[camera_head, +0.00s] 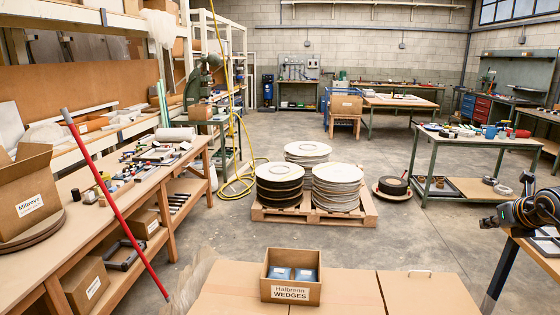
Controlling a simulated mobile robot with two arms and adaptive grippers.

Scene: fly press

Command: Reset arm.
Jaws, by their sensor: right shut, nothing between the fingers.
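My right gripper (490,222) is at the right edge, dark, with an orange-trimmed wrist behind it. It points left and is shut and empty, apart from any object. My left gripper is out of view. A green press-like machine (203,78) stands at the back left, partly hidden by shelving and a yellow hose. I cannot make out a separate arm on it. A long red bar (115,205) slants across the left foreground in front of the workbench; its lower end is near the cardboard top.
An open box marked "Halbrenn WEDGES" (290,278) holds blue-topped packs on a cardboard surface (420,292). A pallet (314,212) bears stacked discs. A cluttered workbench (165,178) runs along the left; a green table (480,152) stands right. Open floor (420,235) lies between.

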